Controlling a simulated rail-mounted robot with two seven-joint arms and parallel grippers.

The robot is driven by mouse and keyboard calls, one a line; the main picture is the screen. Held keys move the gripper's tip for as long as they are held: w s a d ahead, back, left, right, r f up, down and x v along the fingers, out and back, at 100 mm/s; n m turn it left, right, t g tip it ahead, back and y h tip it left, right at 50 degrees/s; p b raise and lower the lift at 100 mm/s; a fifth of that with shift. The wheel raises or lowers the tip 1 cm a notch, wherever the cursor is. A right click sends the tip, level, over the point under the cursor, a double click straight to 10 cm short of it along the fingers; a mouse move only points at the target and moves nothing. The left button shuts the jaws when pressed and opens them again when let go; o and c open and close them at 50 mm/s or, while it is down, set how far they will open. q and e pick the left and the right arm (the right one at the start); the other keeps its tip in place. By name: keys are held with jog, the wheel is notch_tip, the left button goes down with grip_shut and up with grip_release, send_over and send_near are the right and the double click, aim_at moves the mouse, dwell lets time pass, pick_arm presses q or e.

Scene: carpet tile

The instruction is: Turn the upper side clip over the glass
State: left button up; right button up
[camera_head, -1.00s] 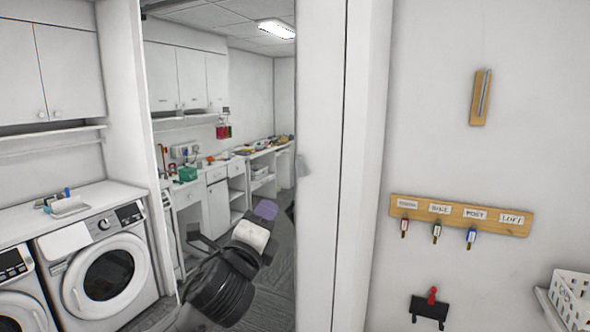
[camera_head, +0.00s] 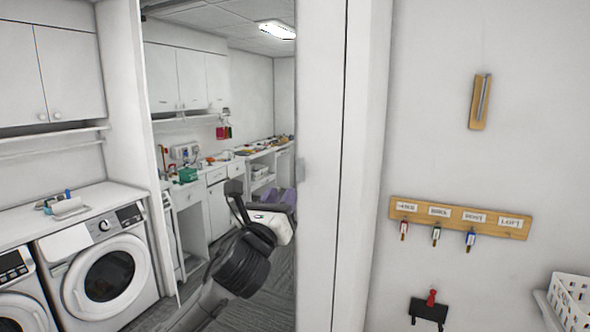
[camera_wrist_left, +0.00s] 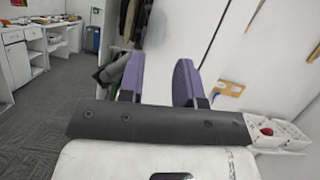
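A small grey tab (camera_head: 301,168), possibly the side clip, sits on the left edge of the tall white panel (camera_head: 320,250) in the head view. It is too small to tell which way it is turned. I cannot make out a glass pane with certainty. My left gripper (camera_head: 276,197), with purple fingers, is left of the panel and a little below the tab, apparently apart from it. In the left wrist view its fingers (camera_wrist_left: 158,80) stand apart with nothing between them. No clip is clear there. My right gripper is not in view.
A wooden key rack (camera_head: 460,217) with several tags hangs on the right wall, above a black clip holder (camera_head: 428,312). A white basket (camera_head: 570,300) is at lower right. Washing machines (camera_head: 98,275) stand at left. A long counter (camera_head: 215,172) runs behind the arm.

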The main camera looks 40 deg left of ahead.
aim_at(299, 172)
pick_arm(q)
jog(key=p+x, duration=0.2)
jog(key=x, duration=0.6)
jog(key=shift+w+r, duration=0.15)
jog(key=shift+w, duration=0.15)
grip_shut()
